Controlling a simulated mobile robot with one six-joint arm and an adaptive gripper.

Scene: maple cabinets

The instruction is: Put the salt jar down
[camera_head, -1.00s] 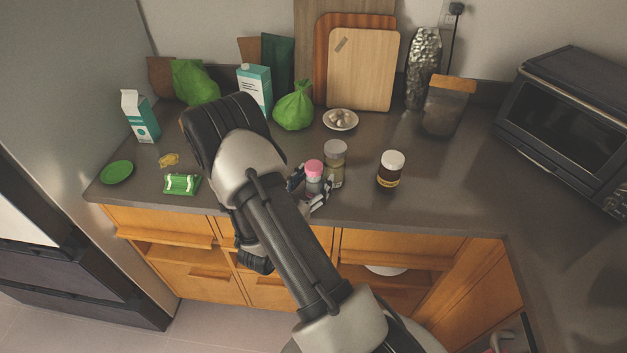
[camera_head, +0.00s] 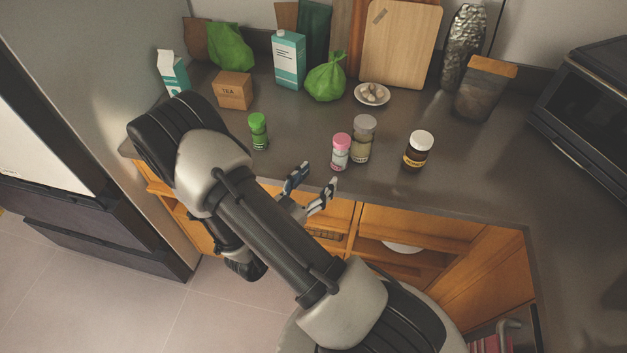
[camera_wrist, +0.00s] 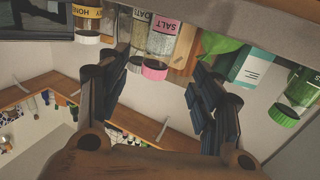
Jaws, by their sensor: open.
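The salt jar (camera_head: 341,152), with a pink lid, stands upright on the dark counter (camera_head: 300,140) near its front edge. In the wrist view the salt jar (camera_wrist: 163,45) appears upside down, its label reading SALT, beyond the space between my fingers. My gripper (camera_head: 315,187) is open and empty. It is in front of the counter edge, apart from the jar. In the wrist view both fingers of my gripper (camera_wrist: 163,88) are spread with nothing between them.
An oat jar (camera_head: 362,140) stands close beside the salt at right, a honey jar (camera_head: 418,150) further right. A green-lidded jar (camera_head: 259,132) stands left. A tea box (camera_head: 233,91), carton (camera_head: 288,60) and plate (camera_head: 372,94) are behind. An oven (camera_head: 590,110) is at right.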

